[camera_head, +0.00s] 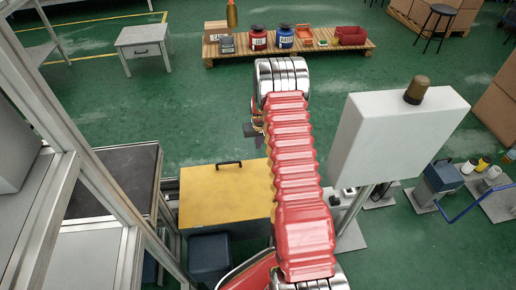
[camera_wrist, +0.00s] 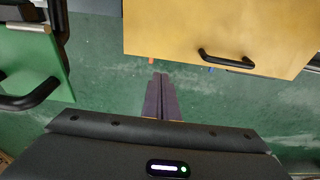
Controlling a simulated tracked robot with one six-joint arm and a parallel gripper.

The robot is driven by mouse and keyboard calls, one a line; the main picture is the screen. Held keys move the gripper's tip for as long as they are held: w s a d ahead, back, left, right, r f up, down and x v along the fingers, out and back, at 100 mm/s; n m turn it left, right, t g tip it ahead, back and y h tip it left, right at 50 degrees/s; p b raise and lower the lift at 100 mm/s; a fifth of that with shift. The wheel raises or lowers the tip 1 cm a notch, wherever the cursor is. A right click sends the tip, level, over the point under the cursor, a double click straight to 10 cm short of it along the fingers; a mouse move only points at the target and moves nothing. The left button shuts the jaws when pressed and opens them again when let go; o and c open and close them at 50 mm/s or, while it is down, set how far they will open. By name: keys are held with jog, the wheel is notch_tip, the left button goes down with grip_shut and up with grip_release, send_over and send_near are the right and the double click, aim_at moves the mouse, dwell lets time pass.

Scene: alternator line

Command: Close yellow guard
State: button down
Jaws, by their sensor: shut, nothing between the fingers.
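The yellow guard (camera_head: 225,195) is a flat panel with a black handle (camera_head: 229,164) near its far edge in the head view. My red arm partly covers its right side. In the wrist view the guard (camera_wrist: 200,28) fills the upper right, with its black handle (camera_wrist: 227,62) close to its lower edge. My gripper (camera_wrist: 161,76) is shut and empty, its dark fingers side by side. In the picture they lie below and left of the handle, apart from it. In the head view, only a dark part of the gripper (camera_head: 251,130) shows beside my arm.
A green panel (camera_wrist: 30,62) with a black handle (camera_wrist: 30,97) is at left in the wrist view. A grey frame (camera_head: 95,180) stands left and a white cabinet (camera_head: 395,140) on a post right. A pallet (camera_head: 290,51) with tools lies far off. Green floor between is open.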

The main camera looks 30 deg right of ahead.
jog(key=shift+v, duration=2.25)
jog(key=shift+s, duration=0.15)
jog(key=s+a+g+y, duration=0.1)
jog(key=s+a+g, duration=0.1)
jog(key=s+a, duration=0.35)
jog(key=s+a+r+n+t, duration=0.1)
jog(key=s+a+r, duration=0.7)
jog(key=r, duration=0.4)
jog(key=s+a+r+n+t, duration=0.2)
jog(key=s+a+r, duration=0.7)
jog(key=r, duration=0.4)
jog(key=s+a+r+n+t, duration=0.2)
jog(key=s+a+r, duration=0.6)
jog(key=r, duration=0.4)
jog(key=shift+s+a+r, duration=0.15)
jog(key=shift+s+r, duration=0.2)
jog(key=shift+s, duration=0.35)
